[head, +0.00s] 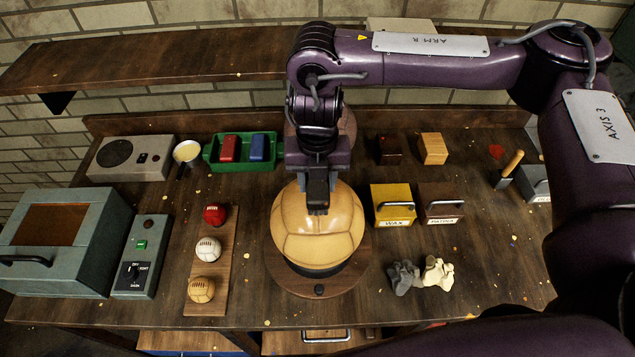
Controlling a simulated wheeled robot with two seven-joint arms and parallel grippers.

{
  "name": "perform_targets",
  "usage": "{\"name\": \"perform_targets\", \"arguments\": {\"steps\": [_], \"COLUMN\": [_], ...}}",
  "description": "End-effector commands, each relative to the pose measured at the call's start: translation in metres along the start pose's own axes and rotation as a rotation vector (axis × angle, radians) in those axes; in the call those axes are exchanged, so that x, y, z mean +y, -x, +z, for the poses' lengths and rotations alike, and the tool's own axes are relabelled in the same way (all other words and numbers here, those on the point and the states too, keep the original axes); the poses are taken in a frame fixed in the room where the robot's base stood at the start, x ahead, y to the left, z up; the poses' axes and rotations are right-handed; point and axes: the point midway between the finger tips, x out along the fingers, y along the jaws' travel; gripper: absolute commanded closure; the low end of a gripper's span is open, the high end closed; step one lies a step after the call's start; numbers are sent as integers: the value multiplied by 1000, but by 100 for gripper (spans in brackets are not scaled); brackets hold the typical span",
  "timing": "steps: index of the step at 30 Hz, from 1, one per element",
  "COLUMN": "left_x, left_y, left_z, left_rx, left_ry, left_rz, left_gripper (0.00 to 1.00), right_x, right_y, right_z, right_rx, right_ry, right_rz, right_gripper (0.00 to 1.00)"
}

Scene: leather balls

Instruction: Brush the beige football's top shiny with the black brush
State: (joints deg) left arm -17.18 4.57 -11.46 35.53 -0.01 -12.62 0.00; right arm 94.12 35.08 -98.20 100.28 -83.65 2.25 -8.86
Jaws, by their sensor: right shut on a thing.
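The beige football (318,240), a large tan panelled ball, sits on a round wooden stand (350,280) in the middle of the bench. My right gripper (317,200) points down at the top of this ball. It is shut on a small dark thing, taken to be the black brush, which is mostly hidden by the fingers and hard to make out. The gripper end overlaps the ball's upper part in the picture; whether bristles touch the leather cannot be told. My left gripper is out of view.
Small red, white and tan balls lie on a wooden strip (227,245). A yellow wax box (392,198) and a brown box (440,197) stand right of the ball. Grey and cream cloths (437,272) lie in front. A brownish ball (346,127) is partly hidden behind my arm.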

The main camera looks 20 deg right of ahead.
Motion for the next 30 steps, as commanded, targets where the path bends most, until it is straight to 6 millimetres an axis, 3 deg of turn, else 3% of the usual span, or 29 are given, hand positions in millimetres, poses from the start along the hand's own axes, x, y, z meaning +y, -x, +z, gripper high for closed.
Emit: {"name": "perform_targets", "arguments": {"steps": [5, 30], "left_x": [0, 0], "left_y": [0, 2], "left_z": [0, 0], "left_rx": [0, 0], "left_ry": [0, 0], "left_rz": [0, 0], "left_gripper": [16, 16], "right_x": [0, 0], "right_y": [2, 67], "right_z": [0, 0], "right_rx": [-1, -2], "right_ry": [0, 0], "right_rz": [0, 0], "right_gripper": [78, 78]}}
